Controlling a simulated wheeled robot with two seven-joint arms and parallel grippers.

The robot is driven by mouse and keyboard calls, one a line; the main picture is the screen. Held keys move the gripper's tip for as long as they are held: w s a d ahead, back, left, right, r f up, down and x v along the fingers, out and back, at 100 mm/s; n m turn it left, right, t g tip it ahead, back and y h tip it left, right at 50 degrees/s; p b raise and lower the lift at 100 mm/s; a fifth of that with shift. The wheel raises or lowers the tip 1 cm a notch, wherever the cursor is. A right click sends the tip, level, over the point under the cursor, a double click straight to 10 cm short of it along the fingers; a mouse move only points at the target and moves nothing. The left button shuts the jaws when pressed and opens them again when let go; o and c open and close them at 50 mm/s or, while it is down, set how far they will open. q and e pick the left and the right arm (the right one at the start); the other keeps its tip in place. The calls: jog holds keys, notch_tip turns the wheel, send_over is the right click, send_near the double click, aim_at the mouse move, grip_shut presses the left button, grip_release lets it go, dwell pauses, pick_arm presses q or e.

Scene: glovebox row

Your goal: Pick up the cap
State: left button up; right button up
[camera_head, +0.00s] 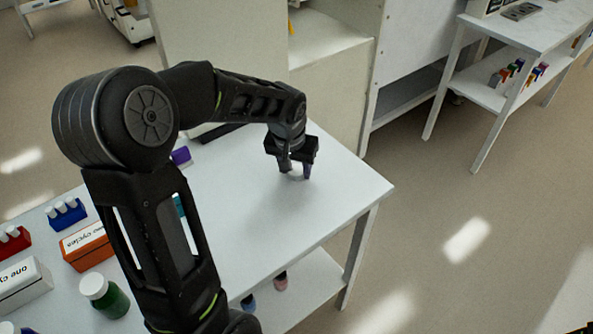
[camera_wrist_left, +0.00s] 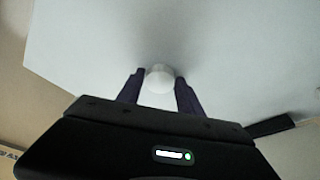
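The white round cap (camera_head: 296,173) is at the far right part of the white table, between the fingertips of my left gripper (camera_head: 296,171). In the left wrist view the cap (camera_wrist_left: 159,77) sits between the two dark purple fingers, which point down at the tabletop, one on each side of it. The cap nearly fills the gap between the fingertips. I cannot tell whether the fingers press on it or stand just clear, or whether it touches the table. My right gripper is not in view.
On the white table (camera_head: 268,225) stand a green bottle with a white lid (camera_head: 105,295), an orange box (camera_head: 87,246), a white box (camera_head: 22,283), and blue (camera_head: 66,214) and red (camera_head: 13,242) racks. A cream cabinet (camera_head: 225,60) is behind. The tabletop around the cap is clear.

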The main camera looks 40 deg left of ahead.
aim_at(296, 171)
pick_arm(q)
jog(key=c, duration=0.9)
jog(key=shift+o, duration=0.2)
jog(key=shift+r, duration=0.1)
notch_tip(296, 171, up, 10)
dwell(0.4)
